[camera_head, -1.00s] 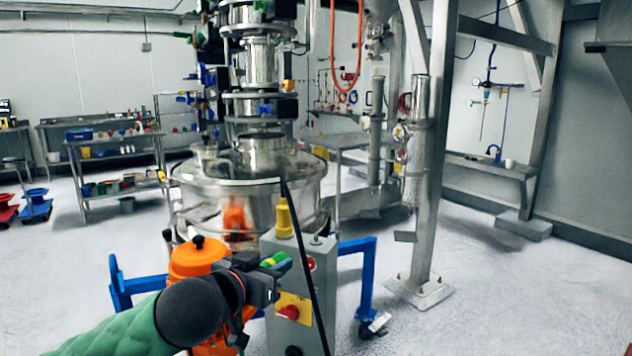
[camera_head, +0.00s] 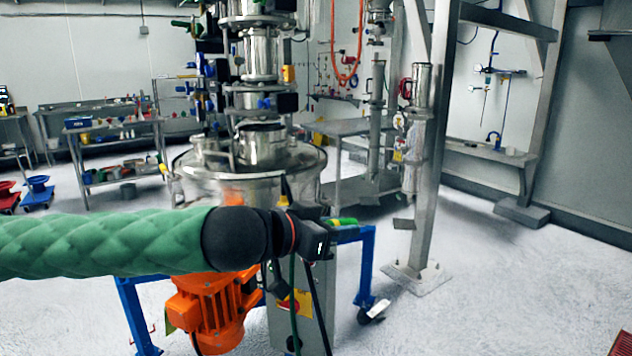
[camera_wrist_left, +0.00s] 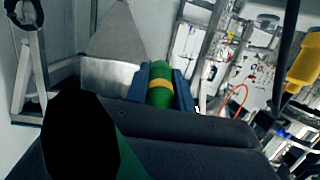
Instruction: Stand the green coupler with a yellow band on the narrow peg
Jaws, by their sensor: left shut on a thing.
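The green coupler with a yellow band (camera_head: 343,221) is held at the end of my left arm, in the middle of the head view. My left gripper (camera_head: 340,229) is shut on it. In the left wrist view the coupler (camera_wrist_left: 160,86) sits between the two dark blue-grey fingers (camera_wrist_left: 161,92), its yellow band across the middle. I cannot make out a narrow peg in either view. My right gripper is not in view.
A steel sifter (camera_head: 262,150) stands behind my arm on a blue frame (camera_head: 368,265). An orange motor (camera_head: 212,305) and a grey control box (camera_head: 318,318) are below my arm. A steel post (camera_head: 433,150) stands at right. Open floor lies to the right.

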